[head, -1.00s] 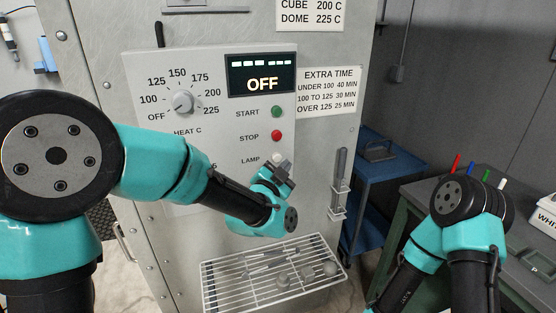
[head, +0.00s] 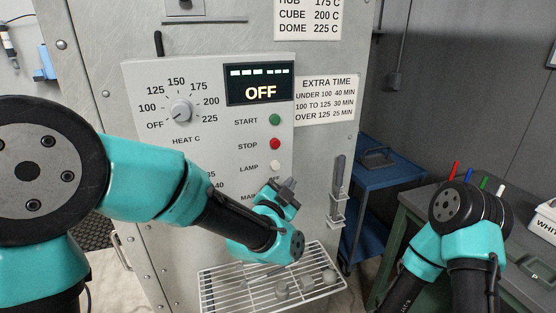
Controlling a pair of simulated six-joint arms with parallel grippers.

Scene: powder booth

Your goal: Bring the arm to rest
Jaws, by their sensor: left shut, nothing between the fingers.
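My left arm comes in from the left across the control panel (head: 215,140). My left gripper (head: 288,185) is shut and empty, in front of the panel's lower right part, just below the lamp button (head: 275,167). The panel display (head: 260,84) reads OFF. The heat dial (head: 180,111) and the green start (head: 274,119) and red stop (head: 273,144) buttons are uncovered. My left arm hides the panel's lower part.
A white wire rack (head: 208,290) with several grey parts juts out below the panel. A handle (head: 338,185) is on the cabinet's right side. A blue cart (head: 395,170) and a dark green bench (head: 410,200) with several coloured markers stand at the right.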

